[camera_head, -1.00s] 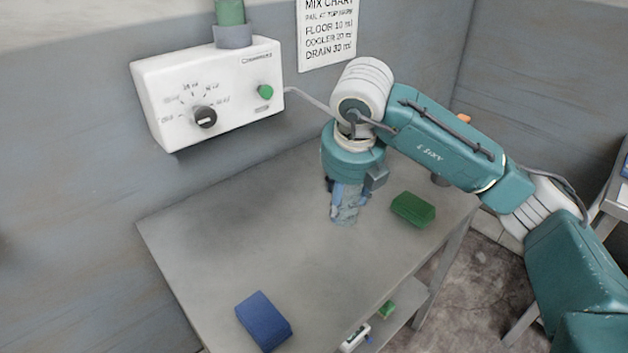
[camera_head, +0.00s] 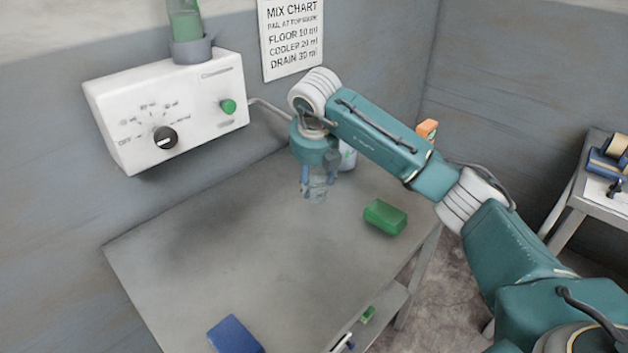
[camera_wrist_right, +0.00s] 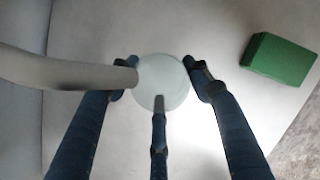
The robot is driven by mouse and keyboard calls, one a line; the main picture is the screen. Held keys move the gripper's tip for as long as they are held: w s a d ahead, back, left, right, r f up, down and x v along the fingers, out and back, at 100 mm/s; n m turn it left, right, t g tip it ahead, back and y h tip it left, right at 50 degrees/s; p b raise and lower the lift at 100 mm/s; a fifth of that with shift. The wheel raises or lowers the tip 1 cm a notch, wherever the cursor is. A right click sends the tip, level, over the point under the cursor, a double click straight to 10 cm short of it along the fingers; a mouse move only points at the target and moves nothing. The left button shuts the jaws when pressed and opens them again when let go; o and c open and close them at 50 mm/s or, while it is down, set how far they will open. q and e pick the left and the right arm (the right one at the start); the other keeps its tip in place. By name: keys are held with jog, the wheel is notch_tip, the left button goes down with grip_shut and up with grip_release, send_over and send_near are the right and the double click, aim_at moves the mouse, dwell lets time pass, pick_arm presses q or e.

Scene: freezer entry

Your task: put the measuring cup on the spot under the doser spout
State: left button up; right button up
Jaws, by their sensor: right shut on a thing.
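The clear measuring cup (camera_head: 318,188) is in my right gripper (camera_head: 313,182), over the back part of the steel table. I cannot tell whether its base touches the table. In the right wrist view the cup (camera_wrist_right: 163,82) is a pale round shape between the fingers of my right gripper (camera_wrist_right: 160,85). The grey doser spout (camera_wrist_right: 70,72) comes in from the left there, its tip overlapping the cup's left edge. The white doser (camera_head: 165,110) with a dial and green button is on the wall; its spout (camera_head: 268,106) runs behind my gripper. The spot is not discernible. My left gripper is not in view.
A green block (camera_head: 385,217) lies right of the cup and also shows in the wrist view (camera_wrist_right: 279,58). A blue block (camera_head: 235,336) lies at the table's front. A white bottle (camera_head: 348,156) stands behind my gripper. The table's (camera_head: 220,240) left and middle are clear.

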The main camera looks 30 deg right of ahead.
aim_at(314, 183)
jog(key=shift+w+d, duration=0.3)
jog(key=shift+w, duration=0.4)
notch_tip(314, 183, down, 3)
jog(key=shift+r+p, duration=0.15)
jog(key=shift+p, duration=0.55)
jog(key=shift+f, duration=0.4)
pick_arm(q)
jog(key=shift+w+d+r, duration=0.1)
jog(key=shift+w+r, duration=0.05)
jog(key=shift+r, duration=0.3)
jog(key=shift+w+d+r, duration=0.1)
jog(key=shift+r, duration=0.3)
pick_arm(e)
jog(key=shift+f, duration=0.1)
jog(key=shift+f, duration=0.15)
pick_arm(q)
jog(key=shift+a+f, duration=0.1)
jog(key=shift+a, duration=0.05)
pick_arm(e)
jog(key=o, duration=1.1)
jog(key=shift+c, duration=0.2)
jog(key=shift+r, duration=0.2)
